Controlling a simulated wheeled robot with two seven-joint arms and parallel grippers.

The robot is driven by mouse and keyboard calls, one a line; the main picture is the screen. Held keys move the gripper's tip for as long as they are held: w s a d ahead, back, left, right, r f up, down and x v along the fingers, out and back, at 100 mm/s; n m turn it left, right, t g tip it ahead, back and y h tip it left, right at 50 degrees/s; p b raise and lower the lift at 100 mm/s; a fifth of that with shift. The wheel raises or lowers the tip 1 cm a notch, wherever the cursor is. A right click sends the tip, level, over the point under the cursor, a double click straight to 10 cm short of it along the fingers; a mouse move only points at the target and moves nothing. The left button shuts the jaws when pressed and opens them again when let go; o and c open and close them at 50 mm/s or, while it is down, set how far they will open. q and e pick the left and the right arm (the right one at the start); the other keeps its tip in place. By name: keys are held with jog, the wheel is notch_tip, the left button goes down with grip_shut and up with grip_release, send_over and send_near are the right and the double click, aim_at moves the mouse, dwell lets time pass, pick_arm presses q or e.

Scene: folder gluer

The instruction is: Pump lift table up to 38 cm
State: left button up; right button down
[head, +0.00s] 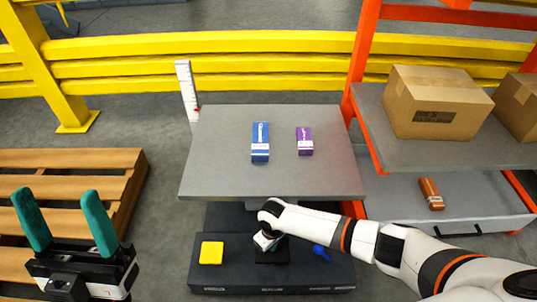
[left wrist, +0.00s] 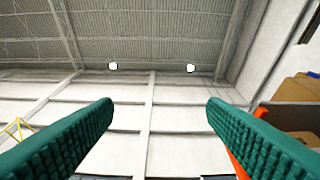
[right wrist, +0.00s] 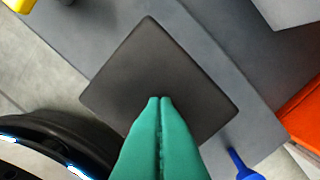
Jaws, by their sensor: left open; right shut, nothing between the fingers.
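The lift table has a grey top (head: 230,180) with a blue box (head: 260,142) and a purple box (head: 305,141) on it. A white height scale (head: 187,90) with a small red mark stands at its back left corner. On the dark base (head: 320,275) are a yellow pad (head: 211,252), a black pedal plate (right wrist: 185,75) and a blue lever (head: 321,250). My right gripper (right wrist: 160,100) is shut and empty, pointing down over the black plate; whether it touches is unclear. In the head view my arm hides its fingers. My left gripper (head: 61,210) is open and empty, raised at the left.
A wooden pallet (head: 110,170) lies at the left. An orange rack (head: 360,60) at the right holds cardboard boxes (head: 436,102) above a drawer with an orange-brown item (head: 431,193). A yellow guard rail (head: 220,68) runs behind the table.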

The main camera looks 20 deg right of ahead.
notch_tip(320, 180, up, 2)
jog(key=shift+r+p, duration=0.15)
jog(key=shift+p, duration=1.1)
pick_arm(q)
jog(key=w+d+f+g+y, duration=0.1)
jog(key=w+f+g+y, duration=0.1)
jog(key=w+f+g, duration=0.4)
jog(key=shift+w+g+y, duration=0.3)
jog(key=shift+w+g, duration=0.4)
jog(key=shift+w, duration=0.45)
jog(key=shift+s+d, duration=0.1)
